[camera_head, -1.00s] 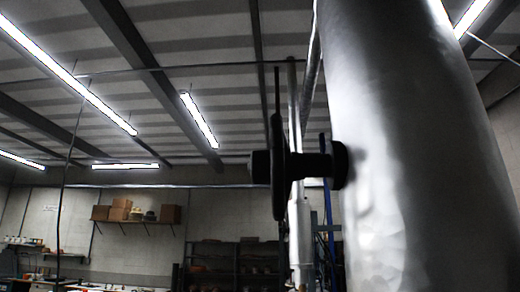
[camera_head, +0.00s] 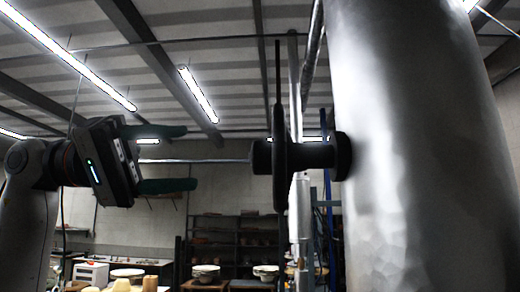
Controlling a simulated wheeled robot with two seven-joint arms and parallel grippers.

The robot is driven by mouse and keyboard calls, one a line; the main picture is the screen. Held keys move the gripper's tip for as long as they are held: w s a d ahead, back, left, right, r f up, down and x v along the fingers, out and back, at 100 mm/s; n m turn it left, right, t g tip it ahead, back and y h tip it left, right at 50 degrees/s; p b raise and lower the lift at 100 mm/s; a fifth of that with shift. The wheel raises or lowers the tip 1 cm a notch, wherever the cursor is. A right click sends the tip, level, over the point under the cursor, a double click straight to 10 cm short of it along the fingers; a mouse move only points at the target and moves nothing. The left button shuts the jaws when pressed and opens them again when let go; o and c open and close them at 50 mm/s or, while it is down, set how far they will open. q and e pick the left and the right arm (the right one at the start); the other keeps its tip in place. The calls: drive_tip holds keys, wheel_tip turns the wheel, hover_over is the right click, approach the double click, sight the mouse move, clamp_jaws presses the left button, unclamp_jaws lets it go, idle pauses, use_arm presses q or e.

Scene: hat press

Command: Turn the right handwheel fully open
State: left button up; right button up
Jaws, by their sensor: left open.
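A dark handwheel (camera_head: 280,158) shows edge-on in the middle of the head view. Its hub sticks out to the left, and its thick shaft joins a large grey metal cylinder (camera_head: 415,160) on the right. A thin rod stands up from the wheel's top. My left gripper (camera_head: 190,158) is left of the wheel at about hub height. Its two dark green fingers are spread apart, point right toward the hub and hold nothing. A gap shows between the fingertips and the hub. My right gripper is not in view.
Vertical pipes (camera_head: 300,230) stand just behind the wheel. Dark shelving (camera_head: 235,245) and pale bowls (camera_head: 205,272) are in the background at the bottom. The space between my left gripper and the wheel looks clear.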

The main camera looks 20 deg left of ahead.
sight(261, 157)
use_arm(q)
drive_tip(key=p+x, duration=0.4)
drive_tip(key=x, duration=0.6)
drive_tip(key=shift+w+d, duration=0.1)
drive_tip(key=shift+d, duration=0.2)
drive_tip(key=shift+w+d+t, duration=0.15)
drive_tip(key=shift+d+t, duration=0.15)
drive_tip(key=shift+d, duration=0.15)
drive_tip(key=c, duration=1)
